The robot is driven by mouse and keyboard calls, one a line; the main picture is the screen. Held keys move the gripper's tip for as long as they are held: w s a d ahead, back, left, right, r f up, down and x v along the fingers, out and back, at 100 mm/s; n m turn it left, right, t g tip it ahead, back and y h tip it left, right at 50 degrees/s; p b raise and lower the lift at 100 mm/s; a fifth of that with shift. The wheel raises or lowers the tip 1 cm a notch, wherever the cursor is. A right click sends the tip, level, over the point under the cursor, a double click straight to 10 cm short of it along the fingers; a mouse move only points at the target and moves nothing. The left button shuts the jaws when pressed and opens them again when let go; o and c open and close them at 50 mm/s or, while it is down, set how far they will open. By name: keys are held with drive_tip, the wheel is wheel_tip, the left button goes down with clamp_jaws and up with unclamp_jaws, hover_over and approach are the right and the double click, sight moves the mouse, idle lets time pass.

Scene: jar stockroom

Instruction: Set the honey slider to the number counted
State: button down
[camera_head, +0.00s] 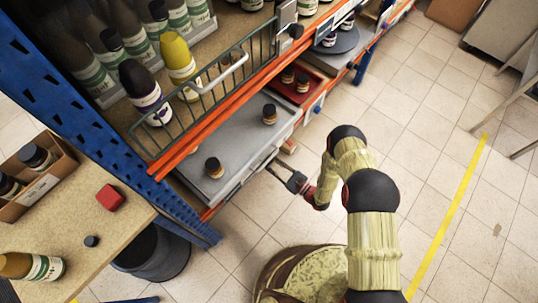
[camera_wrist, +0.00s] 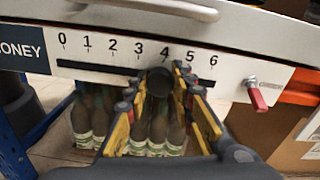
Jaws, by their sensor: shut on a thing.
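The honey slider's scale strip (camera_wrist: 140,52) runs across a pale drawer front in the wrist view, marked 0 to 6 from left to right. A dark label (camera_wrist: 22,50) at its left end reads "ONEY", its first letter cut off. The round black slider knob (camera_wrist: 159,82) stands at or just left of the 4. My gripper (camera_wrist: 158,86) is shut on this knob, with one yellow-padded finger on each side. In the head view my gripper (camera_head: 294,182) is at the front of the grey drawer (camera_head: 237,140), which holds two dark jars (camera_head: 269,114) (camera_head: 214,167).
A red lever (camera_wrist: 257,98) sticks out right of the scale. A light handle (camera_wrist: 160,6) runs above it. Several bottles (camera_wrist: 150,125) stand below. A red tray (camera_head: 296,86) with jars lies beyond the drawer.

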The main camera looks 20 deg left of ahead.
drive_tip(key=shift+s+a, duration=0.35)
drive_tip(key=shift+s, duration=0.45)
drive_tip(key=shift+s+a, duration=0.3)
drive_tip(key=shift+s, duration=0.5)
drive_tip(key=c, duration=1.6)
unclamp_jaws()
drive_tip(key=shift+o, duration=0.5)
drive_tip(key=shift+d, duration=0.1)
approach(261, 164)
drive_tip(key=v, duration=0.5)
drive_tip(key=shift+s+d+r, duration=0.1)
drive_tip(key=shift+s+d, duration=0.1)
